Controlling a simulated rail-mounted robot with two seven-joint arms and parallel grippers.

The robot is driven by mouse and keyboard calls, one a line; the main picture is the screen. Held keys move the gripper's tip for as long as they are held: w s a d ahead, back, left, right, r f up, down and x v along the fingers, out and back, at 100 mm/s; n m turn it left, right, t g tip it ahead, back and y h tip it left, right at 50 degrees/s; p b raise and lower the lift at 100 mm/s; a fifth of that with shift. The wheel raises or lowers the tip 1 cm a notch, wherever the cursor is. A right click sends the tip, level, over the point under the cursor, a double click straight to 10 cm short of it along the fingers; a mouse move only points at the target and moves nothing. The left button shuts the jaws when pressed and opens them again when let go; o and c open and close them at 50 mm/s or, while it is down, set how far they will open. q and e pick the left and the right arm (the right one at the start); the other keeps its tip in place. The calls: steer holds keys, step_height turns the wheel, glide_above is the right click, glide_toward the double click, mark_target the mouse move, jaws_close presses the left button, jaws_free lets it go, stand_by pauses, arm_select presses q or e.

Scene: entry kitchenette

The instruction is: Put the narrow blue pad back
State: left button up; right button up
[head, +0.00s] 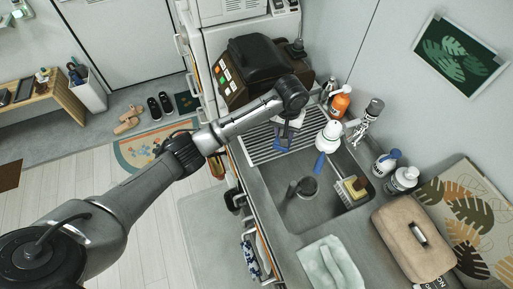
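My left arm reaches in from the left over the draining rack (262,148) beside the sink. My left gripper (285,132) points down over the rack, small and partly hidden by its own wrist. A bit of blue shows at the gripper, but I cannot tell whether it is a held pad or part of the gripper. A narrow blue piece (319,162) shows at the sink's far left edge, to the right of and below the gripper; I cannot tell whether it is the pad or a handle. My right gripper is out of view.
The sink (318,208) holds a caddy with a yellow sponge (357,184). An orange bottle (340,103), a white bottle (328,136) and the tap (368,118) stand behind. A black-topped machine (254,66) stands beyond the rack. A brown case (408,240) and pale cloth (330,268) lie nearer.

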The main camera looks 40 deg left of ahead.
arm_select(q)
steer(key=shift+a, duration=0.1)
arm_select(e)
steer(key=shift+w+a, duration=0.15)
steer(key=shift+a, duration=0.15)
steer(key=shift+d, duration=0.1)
arm_select(q)
steer(key=a+f, duration=0.3)
steer(key=a+f+p, duration=0.1)
steer(key=a+f, duration=0.1)
steer(key=a, duration=0.2)
steer(key=a+f+p, duration=0.1)
steer(key=a+f, duration=0.2)
steer(key=a, duration=0.1)
steer(key=shift+s+a+f, duration=0.2)
steer(key=shift+s+f, duration=0.1)
steer(key=shift+s, duration=0.05)
steer(key=shift+f+p, duration=0.3)
steer(key=shift+p, duration=0.2)
steer(key=shift+f+p, duration=0.35)
steer(key=shift+f, duration=0.4)
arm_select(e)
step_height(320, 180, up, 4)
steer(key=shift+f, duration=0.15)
